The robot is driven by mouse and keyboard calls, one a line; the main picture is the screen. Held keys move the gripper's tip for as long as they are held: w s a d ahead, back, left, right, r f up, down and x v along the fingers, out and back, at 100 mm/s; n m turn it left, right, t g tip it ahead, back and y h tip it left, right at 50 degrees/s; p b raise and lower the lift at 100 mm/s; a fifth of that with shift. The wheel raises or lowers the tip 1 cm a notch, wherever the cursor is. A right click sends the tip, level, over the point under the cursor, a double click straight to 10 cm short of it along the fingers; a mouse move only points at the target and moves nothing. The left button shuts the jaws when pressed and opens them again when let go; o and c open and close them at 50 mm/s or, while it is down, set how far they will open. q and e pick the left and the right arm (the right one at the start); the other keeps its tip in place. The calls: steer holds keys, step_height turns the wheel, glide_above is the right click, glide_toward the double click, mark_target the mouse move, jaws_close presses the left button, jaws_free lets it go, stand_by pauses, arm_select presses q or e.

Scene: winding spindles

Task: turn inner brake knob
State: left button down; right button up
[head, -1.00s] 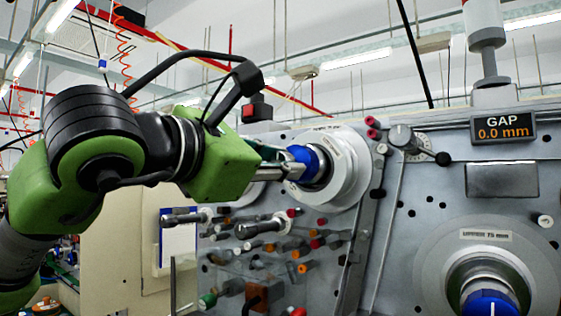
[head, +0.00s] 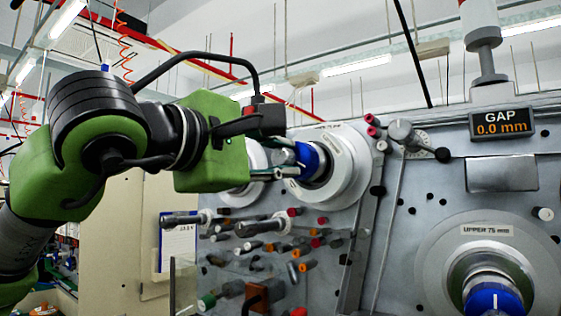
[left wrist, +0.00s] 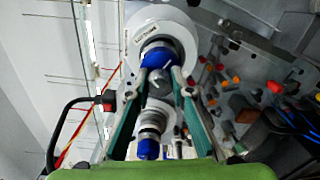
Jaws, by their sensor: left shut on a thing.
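A blue brake knob (head: 308,162) sticks out of the centre of a white spindle disc (head: 349,165) on the grey machine panel. My left gripper (head: 297,167) is shut on this knob, with a finger on either side. In the left wrist view the same blue knob (left wrist: 158,56) sits between the fingertips (left wrist: 160,72). A second blue knob (left wrist: 148,149) on another spindle shows between the fingers, nearer the bottom. A third blue knob (head: 492,299) is at the lower right of the head view, on the spindle labelled UPPER 75 mm. My right gripper is not in view.
Several pegs and small rollers (head: 262,227) stick out below the held knob. A guide bar (head: 357,262) slants down to its right. A display (head: 502,123) reads GAP 0.0 mm. The air left of the panel, above my arm, is mostly open.

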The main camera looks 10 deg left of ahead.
arm_select(q)
steer(key=m, duration=0.5)
steer(key=shift+m, duration=0.3)
steer(key=shift+f+m+p, duration=0.15)
steer(key=shift+m+p, duration=0.2)
steer(key=shift+m, duration=1.95)
steer(key=shift+d, duration=0.1)
steer(key=c, duration=1.8)
jaws_free()
steer(key=shift+s+a, duration=0.2)
steer(key=shift+s, duration=0.1)
steer(key=v, duration=1.1)
steer(key=shift+s, duration=0.2)
